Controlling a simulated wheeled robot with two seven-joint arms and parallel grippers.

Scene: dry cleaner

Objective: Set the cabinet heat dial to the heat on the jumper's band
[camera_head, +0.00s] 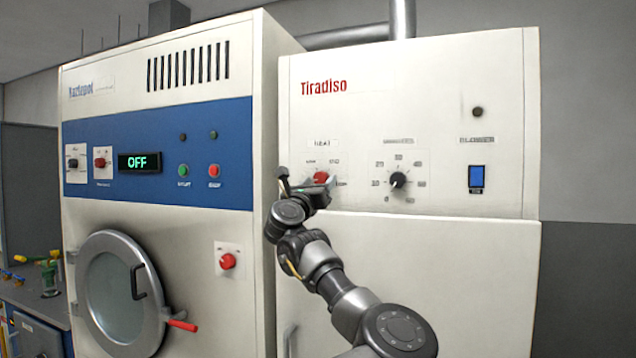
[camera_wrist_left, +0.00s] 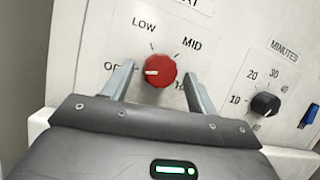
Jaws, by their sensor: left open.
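The red heat dial (camera_head: 320,177) is on the white Tiradiso cabinet (camera_head: 440,110). In the left wrist view the heat dial (camera_wrist_left: 160,70) has its white mark pointing left, towards OFF. LOW and MID are printed above it; the label at its lower right is partly hidden by a finger. My left gripper (camera_head: 305,187) is in front of the dial. In the left wrist view its open fingers (camera_wrist_left: 158,78) stand on either side of the dial; I cannot tell whether they touch it. The jumper, its band and my right gripper are not in view.
A black minutes dial (camera_head: 398,180) sits right of the heat dial, with a blue blower switch (camera_head: 476,178) farther right. On the left stands a larger machine with a blue panel (camera_head: 225,130), an OFF display (camera_head: 138,162) and a round door (camera_head: 122,290).

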